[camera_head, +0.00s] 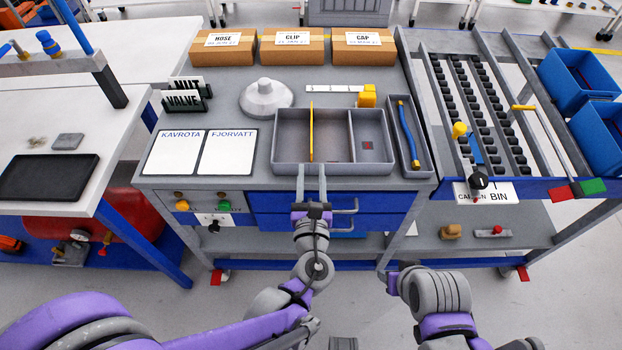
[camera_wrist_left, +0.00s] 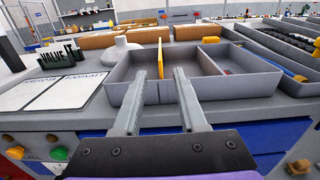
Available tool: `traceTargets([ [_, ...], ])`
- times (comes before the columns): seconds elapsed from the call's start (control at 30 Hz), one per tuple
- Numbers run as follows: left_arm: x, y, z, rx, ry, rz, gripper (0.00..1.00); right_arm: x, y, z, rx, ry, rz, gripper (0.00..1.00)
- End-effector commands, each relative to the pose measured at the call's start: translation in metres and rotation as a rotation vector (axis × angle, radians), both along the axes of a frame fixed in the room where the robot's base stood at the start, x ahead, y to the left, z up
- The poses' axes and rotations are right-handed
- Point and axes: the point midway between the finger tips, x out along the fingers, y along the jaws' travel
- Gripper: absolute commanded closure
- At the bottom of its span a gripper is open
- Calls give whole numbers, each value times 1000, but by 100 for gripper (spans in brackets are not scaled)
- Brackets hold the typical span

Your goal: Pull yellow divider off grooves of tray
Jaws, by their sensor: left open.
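The yellow divider (camera_head: 311,132) stands upright in the left part of the grey tray (camera_head: 283,168). It also shows in the left wrist view (camera_wrist_left: 160,58), beyond my fingers. My left gripper (camera_head: 311,172) is open and empty at the tray's front wall, with its two parallel fingers pointing toward the divider. In the left wrist view the fingers (camera_wrist_left: 159,78) are apart on either side of the divider's line, and the divider is farther away. My right gripper (camera_head: 385,278) is low in front of the bench drawers, away from the tray; its finger gap is unclear.
A grey fixed partition (camera_head: 351,133) divides the tray further right. A narrow bin with a blue handled tool (camera_head: 408,132) adjoins the tray's right. A grey domed part (camera_head: 266,97) and white sheets (camera_head: 227,152) lie left. A yellow block (camera_head: 367,96) and cardboard boxes (camera_head: 291,47) are behind.

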Motion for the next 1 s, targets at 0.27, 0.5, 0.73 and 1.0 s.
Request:
traceTargets([
  [0.27,33,-1,1,14,-5,-2,59,0,0,3,0,-1,0,50],
  [0.5,76,-1,1,13,-5,-1,59,1,0,6,0,-2,0,50],
  [0.73,102,-1,1,12,-5,-2,59,1,0,7,0,-2,0,50],
  [1.0,107,-1,1,11,-4,-4,59,1,0,7,0,-2,0,50],
])
